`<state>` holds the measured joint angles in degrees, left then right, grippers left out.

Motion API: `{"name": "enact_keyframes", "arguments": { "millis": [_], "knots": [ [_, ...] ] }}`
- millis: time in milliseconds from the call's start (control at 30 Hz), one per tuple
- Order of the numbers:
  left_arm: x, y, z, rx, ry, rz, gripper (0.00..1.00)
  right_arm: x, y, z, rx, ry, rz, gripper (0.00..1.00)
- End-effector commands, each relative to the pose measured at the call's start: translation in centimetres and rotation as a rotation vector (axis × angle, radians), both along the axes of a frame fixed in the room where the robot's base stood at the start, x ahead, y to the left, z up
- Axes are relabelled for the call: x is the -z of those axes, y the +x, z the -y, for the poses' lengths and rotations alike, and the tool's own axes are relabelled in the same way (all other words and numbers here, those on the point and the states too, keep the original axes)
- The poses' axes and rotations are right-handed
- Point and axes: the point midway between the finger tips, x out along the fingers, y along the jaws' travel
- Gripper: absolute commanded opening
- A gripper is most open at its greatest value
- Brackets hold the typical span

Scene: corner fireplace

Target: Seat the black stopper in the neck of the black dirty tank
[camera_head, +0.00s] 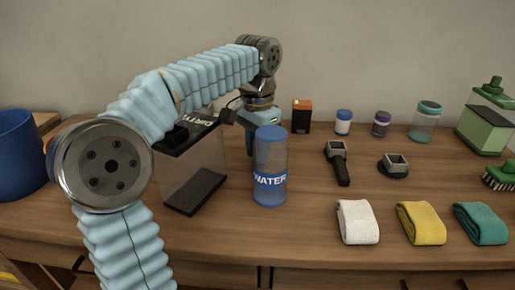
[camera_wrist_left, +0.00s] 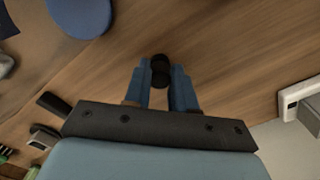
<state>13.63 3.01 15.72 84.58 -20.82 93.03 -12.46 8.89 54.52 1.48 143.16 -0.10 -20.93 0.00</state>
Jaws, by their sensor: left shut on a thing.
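The dirty tank (camera_head: 196,192) is a see-through box with a black base and a black top marked DIRTY, standing upright on the table in the head view. My left arm covers part of its top, and I cannot make out its neck clearly. My left gripper (camera_wrist_left: 163,88) has its blue fingers shut on the black stopper (camera_wrist_left: 160,66), which shows between and past the fingertips in the wrist view. In the head view my left gripper (camera_head: 249,135) is right of the tank, apart from it and partly behind the water bottle. My right gripper is in neither view.
The blue-capped water bottle (camera_head: 270,170) stands close in front of my left gripper. A blue bucket (camera_head: 18,155) is at far left. Nozzles (camera_head: 338,163), folded cloths (camera_head: 357,222), jars (camera_head: 425,122) and a green tank (camera_head: 485,130) occupy the right side.

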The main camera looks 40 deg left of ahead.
Motion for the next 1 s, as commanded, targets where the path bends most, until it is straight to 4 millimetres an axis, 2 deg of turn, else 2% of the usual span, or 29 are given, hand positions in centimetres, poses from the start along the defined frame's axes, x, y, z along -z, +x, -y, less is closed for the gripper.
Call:
{"name": "enact_keyframes", "arguments": {
  "millis": [100,133,267,533,667,1000],
  "knots": [
    [0.4,0.0,0.0,0.0,0.0,-0.001,0.0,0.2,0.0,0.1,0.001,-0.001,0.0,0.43],
    [0.3,0.0,0.0,0.0,0.0,0.0,0.3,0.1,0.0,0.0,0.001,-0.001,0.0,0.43],
    [0.3,0.0,0.0,0.0,0.0,-0.001,0.5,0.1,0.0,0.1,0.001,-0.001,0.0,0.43],
    [0.2,0.0,0.0,0.0,0.0,-0.001,0.51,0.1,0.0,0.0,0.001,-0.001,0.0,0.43],
    [-0.8,0.1,0.0,0.001,0.001,0.002,0.51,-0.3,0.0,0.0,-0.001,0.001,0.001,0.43],
    [-8.5,0.1,0.0,0.002,0.0,0.002,0.51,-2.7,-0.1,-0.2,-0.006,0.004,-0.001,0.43]
  ]
}}
